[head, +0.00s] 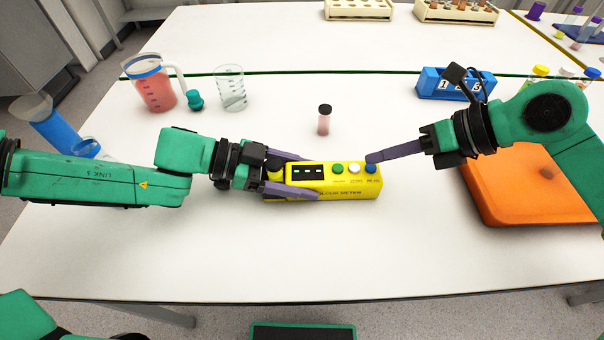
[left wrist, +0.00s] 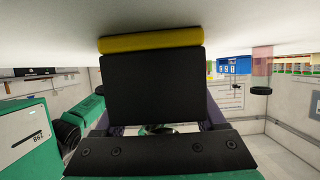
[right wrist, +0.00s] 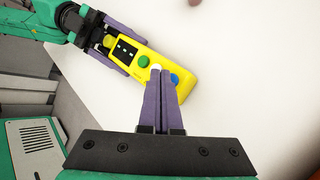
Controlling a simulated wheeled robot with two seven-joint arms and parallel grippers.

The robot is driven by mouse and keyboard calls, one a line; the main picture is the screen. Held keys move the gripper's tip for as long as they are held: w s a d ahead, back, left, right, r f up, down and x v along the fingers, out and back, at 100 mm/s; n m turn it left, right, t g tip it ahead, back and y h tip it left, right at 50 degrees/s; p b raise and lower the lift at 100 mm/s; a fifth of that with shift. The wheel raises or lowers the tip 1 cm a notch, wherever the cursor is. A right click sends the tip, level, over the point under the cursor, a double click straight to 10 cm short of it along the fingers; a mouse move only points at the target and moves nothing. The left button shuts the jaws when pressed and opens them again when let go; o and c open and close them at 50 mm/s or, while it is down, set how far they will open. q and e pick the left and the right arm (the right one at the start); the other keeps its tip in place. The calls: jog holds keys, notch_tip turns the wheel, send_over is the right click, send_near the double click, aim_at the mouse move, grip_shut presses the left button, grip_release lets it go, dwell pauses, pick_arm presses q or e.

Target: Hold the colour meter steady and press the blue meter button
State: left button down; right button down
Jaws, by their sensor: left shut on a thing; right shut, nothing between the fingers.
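The yellow colour meter (head: 335,191) lies on the white table at the middle of the head view, with a dark display and green, white and blue buttons on top. My left gripper (head: 305,178) is shut on its left part, one finger along each long side. The blue meter button (head: 371,168) is at the meter's right end. My right gripper (head: 370,158) is shut and empty, its fingertips at or just above the blue button; contact cannot be told. In the right wrist view the blue button (right wrist: 174,79) shows beside the closed fingertips (right wrist: 160,72).
A small dark-capped vial (head: 324,121) stands behind the meter. A pink-filled jug (head: 155,88) and a clear beaker (head: 231,90) stand at the back left. An orange tray (head: 490,205) lies on the right, below my right arm. A blue numbered block (head: 440,84) stands behind it. The front table is clear.

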aim_at(377, 172)
dwell(0.4)
jog(key=shift+f, duration=0.45)
dwell(0.3)
jog(key=shift+r, duration=0.45)
notch_tip(377, 172, up, 6)
dwell(0.4)
dwell(2.1)
